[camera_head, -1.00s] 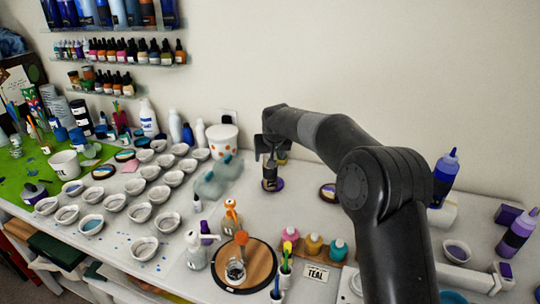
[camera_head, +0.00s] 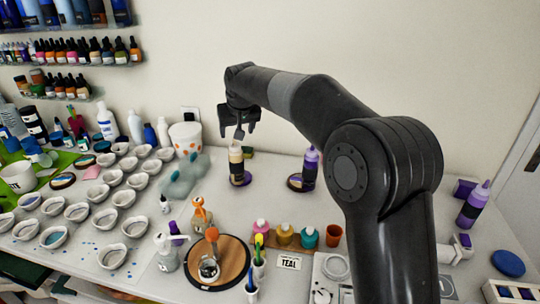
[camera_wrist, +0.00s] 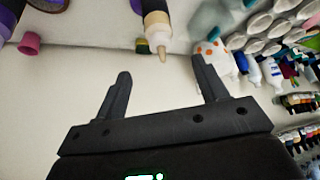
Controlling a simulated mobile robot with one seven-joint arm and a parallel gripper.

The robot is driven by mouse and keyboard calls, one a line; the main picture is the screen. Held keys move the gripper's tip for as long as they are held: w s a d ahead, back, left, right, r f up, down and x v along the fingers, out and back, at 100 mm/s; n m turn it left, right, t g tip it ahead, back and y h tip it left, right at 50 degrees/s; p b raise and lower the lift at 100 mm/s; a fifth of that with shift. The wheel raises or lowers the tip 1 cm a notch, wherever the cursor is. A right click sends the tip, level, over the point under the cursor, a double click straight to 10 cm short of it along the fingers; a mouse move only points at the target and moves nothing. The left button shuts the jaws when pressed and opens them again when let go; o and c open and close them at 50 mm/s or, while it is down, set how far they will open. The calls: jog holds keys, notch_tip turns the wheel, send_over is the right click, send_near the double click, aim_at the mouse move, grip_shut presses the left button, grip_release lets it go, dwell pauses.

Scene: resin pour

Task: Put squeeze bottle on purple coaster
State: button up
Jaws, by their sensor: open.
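A squeeze bottle (camera_head: 236,166) with a cream top and dark label stands upright at the back of the table. It appears to stand on a purple coaster (camera_head: 243,182), whose rim shows around its base. My gripper (camera_head: 240,133) is open and empty just above this bottle. In the wrist view, the nozzle of the bottle (camera_wrist: 157,22) points toward the gap between my open fingers (camera_wrist: 161,74), apart from them. A purple coaster edge (camera_wrist: 136,5) shows beside it.
A purple bottle (camera_head: 310,168) stands by a dark patterned coaster (camera_head: 295,183), right of the cream bottle. Another purple bottle (camera_head: 472,207) is at far right. A spotted white cup (camera_head: 186,139) and a blurry teal-tipped object (camera_head: 183,176) are at left.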

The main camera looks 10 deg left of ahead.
jog(key=s+d+r+m+h, duration=0.1)
jog(key=s+d+r, duration=0.1)
jog(key=s+d, duration=0.45)
jog(key=s+d+r+m+h, duration=0.1)
jog(key=s+d+r, duration=0.15)
jog(key=d, duration=0.75)
jog(key=s+d+r, duration=0.2)
jog(key=s+d, duration=0.4)
jog(key=d, duration=0.2)
jog(key=s+d+f+m, duration=0.1)
jog(key=s+d+f, duration=0.2)
jog(key=s+d, duration=0.2)
jog(key=s+d+f+m, duration=0.1)
jog(key=s+d+f, duration=0.2)
jog(key=s, duration=0.6)
jog(key=s+d+f+m+h, duration=0.1)
jog(key=s+d+f+m, duration=0.1)
jog(key=s+d, duration=0.6)
jog(key=shift+f+t, duration=0.3)
jog(key=shift+f, duration=0.45)
